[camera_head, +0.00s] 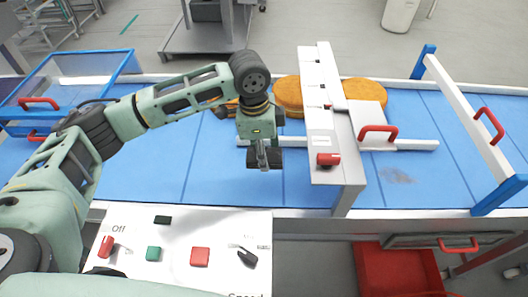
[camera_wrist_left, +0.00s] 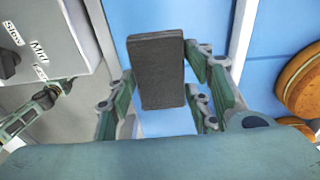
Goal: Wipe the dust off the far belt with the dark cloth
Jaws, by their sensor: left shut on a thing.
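My left gripper (camera_head: 263,152) hangs over the blue belt (camera_head: 220,185), left of the white gate. It is shut on the dark cloth (camera_wrist_left: 157,75), which looks like a dark grey rectangular pad in the left wrist view, between the fingers. In the head view the cloth is mostly hidden by the gripper. A grey dust smudge (camera_head: 397,175) lies on the belt right of the gate, apart from the cloth. A green jointed part at the left of the wrist view looks like my right gripper (camera_wrist_left: 68,84); its fingers are unclear.
The white gate (camera_head: 322,120) with red handles stands across the belt between gripper and dust. Orange-brown rounds (camera_head: 287,96) lie behind it. A blue-and-white frame (camera_head: 465,120) stands at the right. A control panel (camera_head: 180,225) is in front; a red bin (camera_head: 385,270) is below.

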